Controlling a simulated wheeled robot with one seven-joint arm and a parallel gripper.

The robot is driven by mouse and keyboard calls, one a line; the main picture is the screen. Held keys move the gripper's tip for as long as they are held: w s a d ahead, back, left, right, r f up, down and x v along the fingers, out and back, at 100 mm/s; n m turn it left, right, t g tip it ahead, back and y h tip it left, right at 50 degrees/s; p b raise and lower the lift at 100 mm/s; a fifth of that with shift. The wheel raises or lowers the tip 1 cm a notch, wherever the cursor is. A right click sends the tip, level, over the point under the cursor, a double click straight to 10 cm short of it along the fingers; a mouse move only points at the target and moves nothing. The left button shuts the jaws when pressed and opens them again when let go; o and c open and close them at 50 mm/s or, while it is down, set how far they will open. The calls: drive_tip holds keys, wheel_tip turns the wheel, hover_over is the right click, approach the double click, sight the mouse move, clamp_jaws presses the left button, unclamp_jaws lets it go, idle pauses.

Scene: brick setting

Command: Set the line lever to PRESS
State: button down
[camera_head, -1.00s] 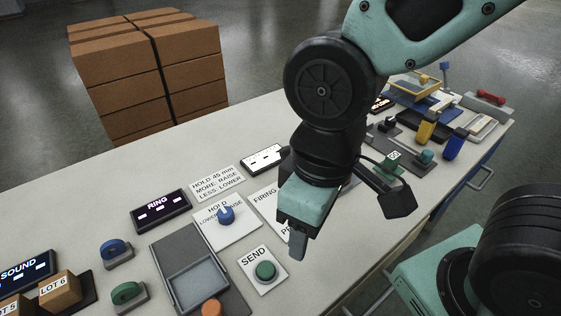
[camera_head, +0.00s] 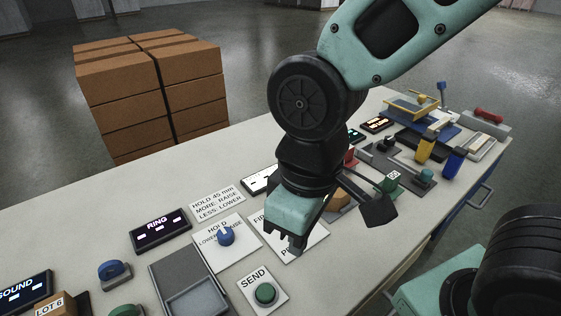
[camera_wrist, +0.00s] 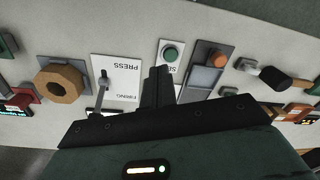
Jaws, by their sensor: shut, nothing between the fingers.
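The white lever plate (camera_head: 313,238) lies on the bench, partly covered by my gripper in the head view. In the wrist view the plate (camera_wrist: 130,82) appears upside down, with the words FIRING and PRESS. The line lever (camera_wrist: 103,80) is a dark bar with a grey end; that end shows beside the word PRESS. In the head view the lever is hidden behind my gripper. My gripper (camera_head: 297,247) is shut and empty, pointing down over the plate's front part. In the wrist view its fingers (camera_wrist: 158,86) are right of the lever, apart from it.
A SEND plate with a green button (camera_head: 265,293) and a HOLD plate with a blue knob (camera_head: 225,237) lie left of my gripper. An orange-brown nut-shaped part (camera_wrist: 60,84) is beside the lever plate. Several fixtures crowd the right end; brick-coloured boxes (camera_head: 150,95) stand behind the bench.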

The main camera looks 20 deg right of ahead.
drive_tip(key=w+a+r+m+g+p, duration=0.15)
drive_tip(key=w+p, duration=0.25)
drive_tip(key=w, duration=0.4)
drive_tip(key=w+d+r+t+p, duration=0.1)
drive_tip(key=w+r+p, duration=0.25)
drive_tip(key=w, duration=0.45)
drive_tip(key=w+d+f+p, duration=0.1)
drive_tip(key=w+d+p, duration=0.1)
drive_tip(key=w, duration=0.4)
drive_tip(key=w+d+f+p, duration=0.1)
drive_tip(key=w+d+p, duration=0.2)
drive_tip(key=w, duration=0.3)
drive_tip(key=shift+f+g, duration=0.35)
drive_tip(key=s+d+f+p, duration=0.1)
drive_tip(key=s+f+p, duration=0.2)
drive_tip(key=f, duration=0.5)
drive_tip(key=shift+s+f, duration=0.15)
drive_tip(key=shift+s, duration=0.6)
drive_tip(key=shift+w+d, duration=0.1)
drive_tip(key=shift+d, duration=0.05)
